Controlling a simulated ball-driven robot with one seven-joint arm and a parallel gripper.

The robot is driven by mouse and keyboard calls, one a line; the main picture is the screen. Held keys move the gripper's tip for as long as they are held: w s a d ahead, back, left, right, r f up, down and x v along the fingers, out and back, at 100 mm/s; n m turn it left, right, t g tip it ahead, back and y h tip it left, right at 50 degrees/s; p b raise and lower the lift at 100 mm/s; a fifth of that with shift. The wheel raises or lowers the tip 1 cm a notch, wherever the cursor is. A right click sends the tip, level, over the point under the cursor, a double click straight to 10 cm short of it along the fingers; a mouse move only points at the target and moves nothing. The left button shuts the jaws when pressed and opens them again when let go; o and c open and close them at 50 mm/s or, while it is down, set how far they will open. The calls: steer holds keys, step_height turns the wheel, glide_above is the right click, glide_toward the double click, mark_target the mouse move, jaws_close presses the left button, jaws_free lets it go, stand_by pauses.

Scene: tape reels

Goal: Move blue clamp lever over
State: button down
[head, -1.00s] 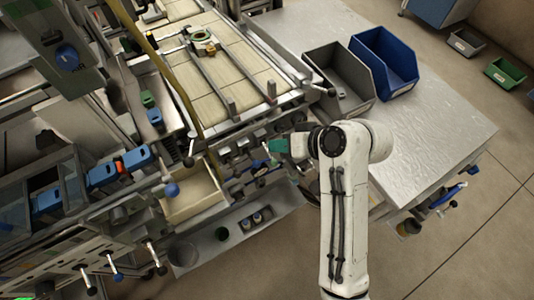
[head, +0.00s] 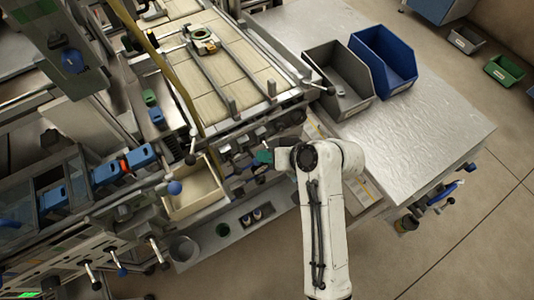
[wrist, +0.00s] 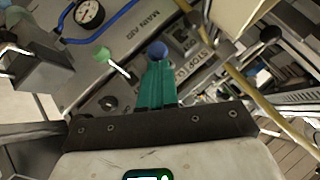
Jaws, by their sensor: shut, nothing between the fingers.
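A blue ball knob (wrist: 157,49) on a lever shows in the wrist view, straight ahead of my fingertips. I cannot tell whether they touch it. A blue ball knob (head: 174,187) also shows in the head view at the cream bin's left side; I cannot tell whether it is the same one. My gripper (head: 262,157), with teal fingers, is at the machine's front edge, pointing left. In the wrist view the fingers (wrist: 157,80) are shut together and empty. The lever's lower part is hidden behind the fingers.
A cream bin (head: 205,190) stands left of my gripper. A pale green knob (wrist: 102,53), a gauge (wrist: 89,13) and a blue hose (wrist: 115,25) sit near the fingers. A grey bin (head: 338,85) and a blue bin (head: 385,62) stand on the metal table (head: 425,135), otherwise clear.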

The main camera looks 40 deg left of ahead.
steer(key=f+y+b, duration=0.1)
steer(key=b, duration=0.2)
steer(key=d+f+y+b, duration=0.1)
steer(key=b, duration=0.1)
steer(key=f+n+t+y+b, duration=0.1)
steer(key=b, duration=0.2)
steer(key=shift+s+d+f+y+b, duration=0.25)
steer(key=shift+s+f+y+b, duration=0.1)
steer(key=shift+f+y, duration=0.05)
steer(key=shift+r, duration=0.15)
steer(key=shift+r+p, duration=0.6)
steer(key=shift+r, duration=0.05)
